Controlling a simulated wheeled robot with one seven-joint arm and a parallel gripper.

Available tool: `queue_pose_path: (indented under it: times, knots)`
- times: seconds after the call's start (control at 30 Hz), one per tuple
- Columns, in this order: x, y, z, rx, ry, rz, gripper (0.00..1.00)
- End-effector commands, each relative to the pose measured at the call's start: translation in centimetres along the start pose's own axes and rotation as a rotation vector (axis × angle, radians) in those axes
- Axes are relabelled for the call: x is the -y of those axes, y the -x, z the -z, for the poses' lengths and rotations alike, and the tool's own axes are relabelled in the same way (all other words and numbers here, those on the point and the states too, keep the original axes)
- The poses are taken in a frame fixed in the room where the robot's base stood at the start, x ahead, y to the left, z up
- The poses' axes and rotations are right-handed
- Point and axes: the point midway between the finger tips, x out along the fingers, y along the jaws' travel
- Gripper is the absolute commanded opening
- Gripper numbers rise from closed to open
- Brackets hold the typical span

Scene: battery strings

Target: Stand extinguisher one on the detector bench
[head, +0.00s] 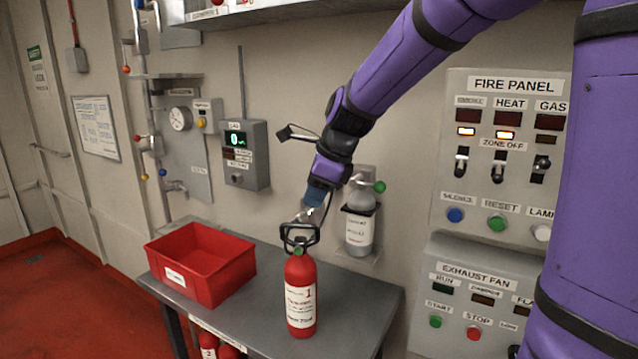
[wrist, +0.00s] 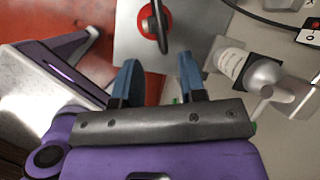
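Extinguisher one (head: 300,305), red with a white label marked 1 and a black handle on top, stands upright on the grey detector bench (head: 245,315). My gripper (head: 310,207) is just above the handle in the head view. In the wrist view my gripper (wrist: 160,78) has its two blue fingers spread apart with nothing between them. The extinguisher's top (wrist: 150,24) shows beyond the fingertips there, apart from them, with the bench (wrist: 195,30) around it.
A red bin (head: 225,289) stands on the bench to the left. A grey cylinder (head: 359,231) hangs on the wall behind, right of the gripper; it shows in the wrist view (wrist: 231,62). Red extinguishers (head: 208,343) show below the bench. The bench's right part is clear.

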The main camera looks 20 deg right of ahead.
Motion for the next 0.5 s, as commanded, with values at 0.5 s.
queue_pose_path:
  times: [0.5]
  knots:
    - [-1.0,2.5,0.1,-0.025,0.087,0.005,0.38]
